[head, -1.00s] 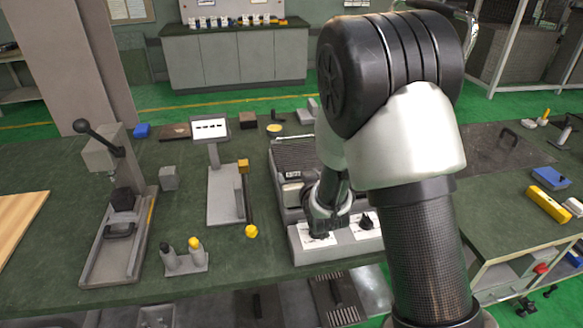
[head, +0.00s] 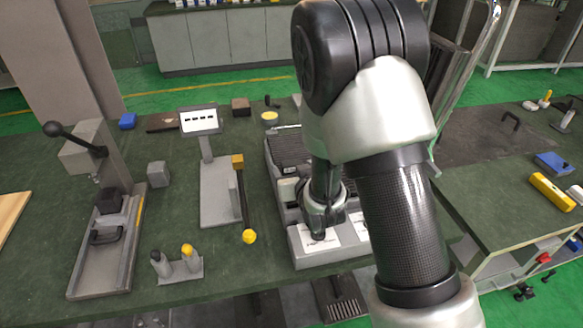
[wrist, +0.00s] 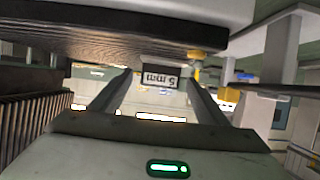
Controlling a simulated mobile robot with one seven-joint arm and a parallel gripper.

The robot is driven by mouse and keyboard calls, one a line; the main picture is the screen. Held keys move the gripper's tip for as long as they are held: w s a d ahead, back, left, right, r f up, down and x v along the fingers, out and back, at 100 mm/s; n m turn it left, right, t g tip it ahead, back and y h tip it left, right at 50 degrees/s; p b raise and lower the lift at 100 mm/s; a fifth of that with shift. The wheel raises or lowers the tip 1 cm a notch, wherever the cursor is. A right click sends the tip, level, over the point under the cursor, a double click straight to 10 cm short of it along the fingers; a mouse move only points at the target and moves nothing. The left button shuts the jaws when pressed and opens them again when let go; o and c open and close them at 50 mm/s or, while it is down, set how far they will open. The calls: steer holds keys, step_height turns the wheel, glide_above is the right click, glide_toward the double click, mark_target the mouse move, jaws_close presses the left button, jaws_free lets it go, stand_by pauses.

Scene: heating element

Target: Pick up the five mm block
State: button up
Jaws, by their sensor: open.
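The five mm block (wrist: 160,78) shows in the wrist view as a small grey block with a white label reading "5 mm" upside down. It lies ahead of my gripper (wrist: 158,97), between the lines of its two fingers. The fingers are apart with nothing held between them. In the head view my gripper's wrist end (head: 322,205) is over the front of the grey heating unit (head: 305,258). My arm hides the fingertips there, and I cannot make out the block in that view.
A display stand (head: 220,195) with a yellow-tipped rod is left of the unit. A lever press (head: 110,235) stands farther left, with a small holder (head: 180,270) between. In the wrist view a dark ribbed slab (wrist: 110,45) is close to the fingers.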

steer(key=c, duration=1.3)
steer(key=shift+r, duration=0.1)
